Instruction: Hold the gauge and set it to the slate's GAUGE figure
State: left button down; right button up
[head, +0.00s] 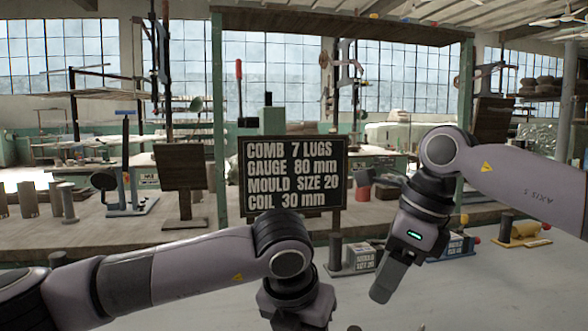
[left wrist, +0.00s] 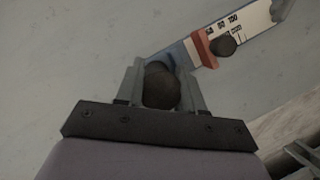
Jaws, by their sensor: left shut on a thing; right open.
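The slate (head: 294,174) stands upright in the head view, with the line "GAUGE 80 mm"; the second digit is slightly blurred. The gauge (left wrist: 240,26) shows in the left wrist view as a pale numbered scale with a red slider (left wrist: 206,48), a dark knob (left wrist: 223,46) and a blue part. My left gripper (left wrist: 161,80) is shut on the gauge's dark round grip at its near end. In the head view the left fingertips and the gauge are out of frame below. My right gripper (head: 382,288) is open and empty, pointing down, right of the slate.
Labelled blocks stand on the bench right of the slate, one (head: 362,258) behind my right gripper and another (head: 458,246) farther right. A yellow-based item (head: 522,236) lies beyond. A dark board on a stand (head: 180,170) is at left. The pale front surface (head: 480,300) is clear.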

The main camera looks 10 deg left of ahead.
jog(key=shift+o, duration=0.5)
jog(key=shift+f, duration=0.15)
jog(key=t+y, duration=0.5)
jog(key=y, duration=0.8)
send_near(355, 328)
jog(key=shift+s+d+m, duration=0.3)
jog(key=shift+s+d, duration=0.05)
jog(key=shift+s, duration=0.05)
jog(key=shift+s+d+f+m, duration=0.1)
jog(key=shift+d+f+m, duration=0.05)
jog(key=shift+d+m, duration=0.2)
jog(key=x, duration=1.1)
jog(key=shift+w+a, duration=0.3)
